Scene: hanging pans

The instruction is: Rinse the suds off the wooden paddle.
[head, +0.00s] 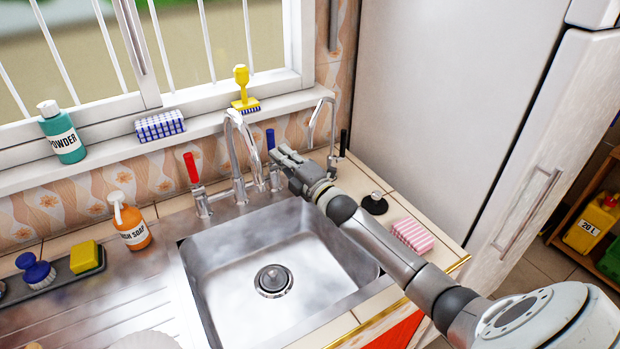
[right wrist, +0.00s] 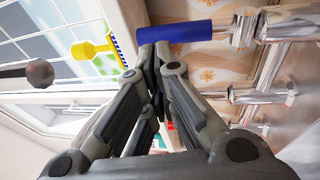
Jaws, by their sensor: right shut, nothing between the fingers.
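The wooden paddle cannot be made out in either view. The steel sink (head: 229,262) is empty, with a plug or strainer (head: 273,281) at its drain. The curved tap (head: 235,150) stands behind it, and no water stream shows. The tap has a red lever (head: 192,168) on its left and a blue lever (head: 270,139) on its right. My right gripper (head: 279,153) is shut and empty close to the blue lever. In the right wrist view, the blue lever (right wrist: 188,31) lies just beyond the fingertips; I cannot tell whether they touch. My left gripper is not in view.
A second, slimmer tap (head: 322,120) stands to the right. A black-based stopper (head: 375,203) and pink sponge (head: 412,235) lie right of the sink. An orange soap bottle (head: 131,222) stands left. A pale object (head: 147,341) is cut off at the lower edge.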

